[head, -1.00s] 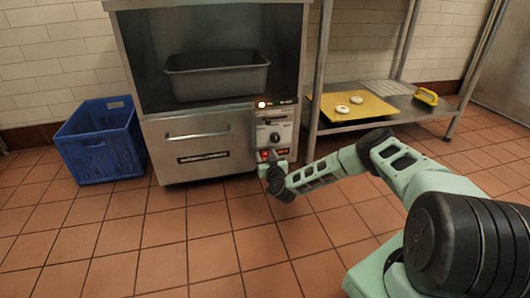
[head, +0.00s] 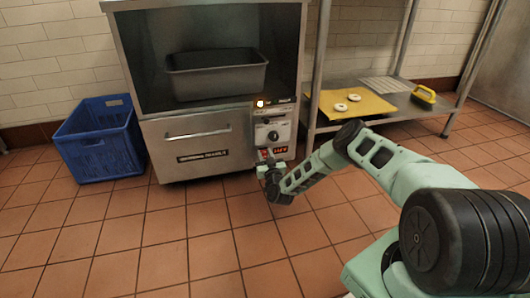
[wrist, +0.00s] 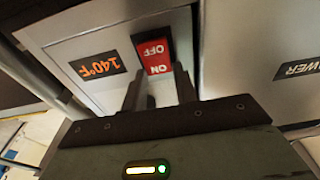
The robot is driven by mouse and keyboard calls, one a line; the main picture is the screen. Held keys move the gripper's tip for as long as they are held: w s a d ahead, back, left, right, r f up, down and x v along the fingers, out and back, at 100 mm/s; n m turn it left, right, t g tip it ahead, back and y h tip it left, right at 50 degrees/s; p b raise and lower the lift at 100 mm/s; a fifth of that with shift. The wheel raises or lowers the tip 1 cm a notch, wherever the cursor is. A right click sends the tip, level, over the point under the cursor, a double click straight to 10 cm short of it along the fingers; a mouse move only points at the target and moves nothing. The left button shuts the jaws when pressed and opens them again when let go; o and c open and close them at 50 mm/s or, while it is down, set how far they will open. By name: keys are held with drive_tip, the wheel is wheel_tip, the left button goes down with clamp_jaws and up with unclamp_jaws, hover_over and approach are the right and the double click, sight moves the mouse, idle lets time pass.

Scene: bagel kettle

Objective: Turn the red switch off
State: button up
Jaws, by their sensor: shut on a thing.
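The red switch (wrist: 153,55) is on the light metal front panel in the wrist view. Its OFF and ON labels appear upside down, with the ON end nearer my fingers. My gripper (wrist: 160,92) is shut on the red switch at its ON end, with a dark finger on each side. In the head view my gripper (head: 264,165) is at the lower right front of the kettle machine (head: 202,143) and hides most of the switch. The fingertips' exact contact is hard to make out.
A blue crate (head: 100,145) stands left of the machine. At right, a shelf holds a yellow board (head: 355,108) with two bagels and a yellow-handled brush (head: 424,96). The floor in front is clear.

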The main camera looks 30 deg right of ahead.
drive_tip(key=shift+s+a+f+t+b, duration=0.1)
drive_tip(key=shift+f+t+b, duration=0.55)
drive_tip(key=shift+b, duration=0.2)
drive_tip(key=shift+s+r+t+h+b, duration=0.1)
drive_tip(key=shift+t+h+b, duration=0.2)
drive_tip(key=shift+t+b, duration=0.35)
drive_tip(key=shift+r, duration=0.1)
drive_tip(key=o, duration=1)
drive_tip(key=shift+r+p, duration=0.15)
drive_tip(key=shift+p, duration=0.15)
